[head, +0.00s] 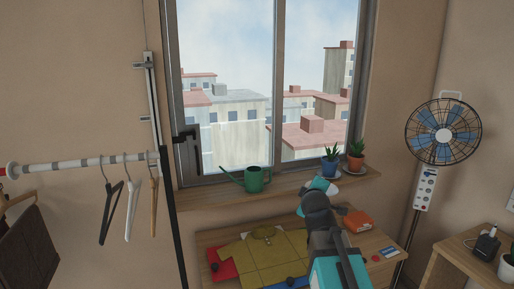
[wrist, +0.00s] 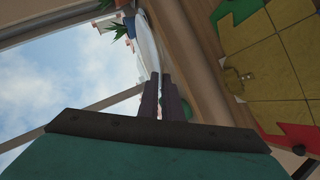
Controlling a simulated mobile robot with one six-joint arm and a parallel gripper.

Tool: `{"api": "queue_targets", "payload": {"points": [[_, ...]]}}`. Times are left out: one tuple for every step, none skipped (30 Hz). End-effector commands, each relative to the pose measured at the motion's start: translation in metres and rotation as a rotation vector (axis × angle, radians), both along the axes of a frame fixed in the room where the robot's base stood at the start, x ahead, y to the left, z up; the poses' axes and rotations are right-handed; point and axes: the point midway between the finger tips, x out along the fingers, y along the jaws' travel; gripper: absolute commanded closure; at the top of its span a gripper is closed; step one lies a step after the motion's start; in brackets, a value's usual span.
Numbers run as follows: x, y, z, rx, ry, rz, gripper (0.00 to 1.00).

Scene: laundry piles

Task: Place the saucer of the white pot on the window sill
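A white saucer (wrist: 147,45) shows nearly edge-on in the wrist view. Its near rim lies between the dark fingertips of my gripper (wrist: 161,82), which are close together on it. In the head view my gripper is mostly hidden by my own teal arm, just in front of the window sill (head: 290,190). The saucer looks tilted and held near the sill. A blue pot with a green plant (head: 331,168) and a terracotta pot with a plant (head: 356,161) stand on the sill's right part. I see no white pot.
A green watering can (head: 256,179) stands on the sill left of the pots, with bare sill between. Below, a wooden table holds a mustard shirt (head: 262,250), a red cloth (head: 222,264) and an orange item (head: 357,221). A fan (head: 443,132) stands right; hangers (head: 130,210) hang left.

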Motion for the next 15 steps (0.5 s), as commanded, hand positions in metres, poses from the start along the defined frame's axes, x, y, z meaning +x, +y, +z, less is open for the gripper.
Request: {"api": "queue_targets", "payload": {"points": [[-0.001,0.004,-0.002,0.000,0.000,0.024,1.00],[-0.001,0.006,-0.003,0.001,0.000,0.040,1.00],[-0.001,0.009,-0.004,0.000,-0.001,0.060,1.00],[-0.001,0.011,-0.005,0.001,0.000,0.073,1.00],[-0.001,0.012,-0.005,0.002,0.000,0.087,1.00],[-0.002,0.014,-0.006,0.002,-0.001,0.103,1.00],[-0.002,0.016,-0.007,0.001,-0.001,0.114,1.00],[-0.002,0.016,-0.007,0.000,-0.001,0.125,1.00],[-0.002,0.018,-0.007,0.000,-0.001,0.138,1.00],[-0.002,0.018,-0.007,0.000,-0.001,0.145,1.00],[-0.002,0.018,-0.007,-0.001,-0.001,0.152,1.00],[-0.002,0.018,-0.008,0.001,-0.001,0.160,1.00],[-0.002,0.018,-0.008,-0.001,-0.001,0.165,1.00],[-0.002,0.018,-0.008,-0.001,-0.001,0.169,1.00],[-0.002,0.018,-0.008,0.000,-0.001,0.173,1.00]]}}
